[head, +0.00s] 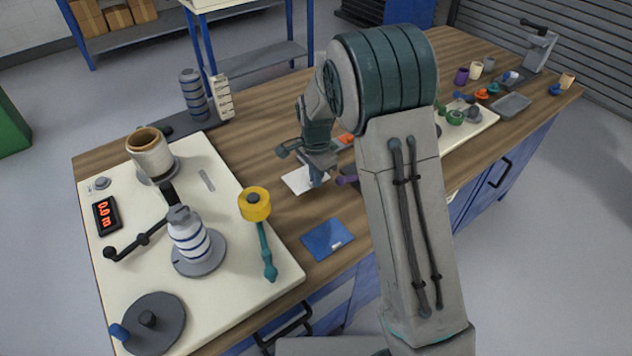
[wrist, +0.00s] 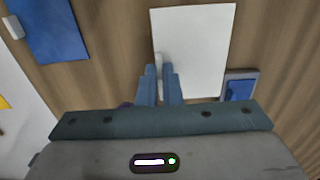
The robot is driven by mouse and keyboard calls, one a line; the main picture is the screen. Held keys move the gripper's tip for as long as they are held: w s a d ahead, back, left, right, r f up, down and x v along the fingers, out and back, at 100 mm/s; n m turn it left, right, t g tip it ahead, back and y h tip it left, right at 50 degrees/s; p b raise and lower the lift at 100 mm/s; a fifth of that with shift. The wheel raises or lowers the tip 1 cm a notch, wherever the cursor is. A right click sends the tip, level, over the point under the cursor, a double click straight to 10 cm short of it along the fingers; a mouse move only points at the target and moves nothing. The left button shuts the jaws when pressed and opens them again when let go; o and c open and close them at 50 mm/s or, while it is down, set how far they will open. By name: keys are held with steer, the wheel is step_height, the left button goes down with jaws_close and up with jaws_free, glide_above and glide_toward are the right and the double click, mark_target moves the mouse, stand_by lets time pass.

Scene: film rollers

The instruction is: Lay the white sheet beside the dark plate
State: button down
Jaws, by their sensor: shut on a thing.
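The white sheet (head: 298,181) is over the wooden bench top, just left of my gripper (head: 318,178) in the head view. In the wrist view the sheet (wrist: 200,45) stretches ahead of my fingers (wrist: 164,80). They are closed on a small pale tab at its near left edge. I cannot tell whether the sheet touches the wood. A dark grey plate-like piece with a blue part (wrist: 240,86) lies close to the sheet's near right corner in the wrist view. I cannot tell surely whether it is the dark plate; my gripper and arm hide much of this area in the head view.
A blue sheet (head: 328,239) with a white tab lies at the bench's front edge. A cream board (head: 225,275) on the left carries a roller, a crank and a yellow-headed tool (head: 255,204).

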steer(key=shift+f, duration=1.55)
steer(key=c, duration=1.6)
jaws_free()
step_height(320, 180, up, 11)
steer(key=shift+r, duration=0.1)
steer(key=s+d+r+n+t, duration=0.1)
steer(key=s+d+r+n, duration=0.4)
steer(key=s+d+r, duration=0.4)
steer(key=s+d+n+t, duration=0.1)
steer(key=s+d+n, duration=0.1)
steer(key=s, duration=0.6)
steer(key=s+d+n, duration=0.2)
steer(key=s+n, duration=0.2)
steer(key=s, duration=0.4)
steer(key=shift+s+d+f+t, duration=0.2)
steer(key=shift+s+t, duration=0.1)
steer(key=shift+t, duration=0.1)
